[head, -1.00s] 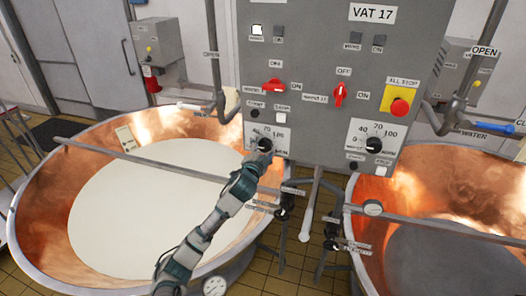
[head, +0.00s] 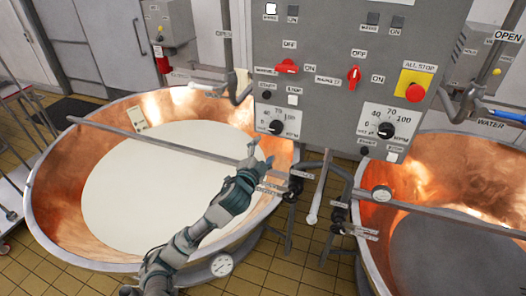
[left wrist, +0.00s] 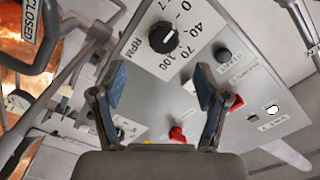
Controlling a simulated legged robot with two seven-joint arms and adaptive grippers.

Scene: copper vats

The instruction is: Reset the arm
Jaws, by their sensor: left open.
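My left arm reaches in from the bottom of the head view, and its gripper (head: 258,160) is over the right side of the left vat, below the control panel. In the left wrist view the left gripper (left wrist: 160,90) is open and empty, with its two blue-padded fingers apart. A black RPM knob (left wrist: 164,37) shows beyond the fingers, not touched. In the head view the left RPM knob (head: 276,127) is on the panel, just above and apart from the gripper. My right gripper is not in view.
The grey control panel (head: 335,70) carries red switches, a right RPM knob (head: 386,130) and a red stop button (head: 415,92). The left copper vat (head: 60,215) holds white liquid; a bar crosses it. The right copper vat (head: 375,250) stands beside it. Valves and pipes (head: 318,190) hang between them.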

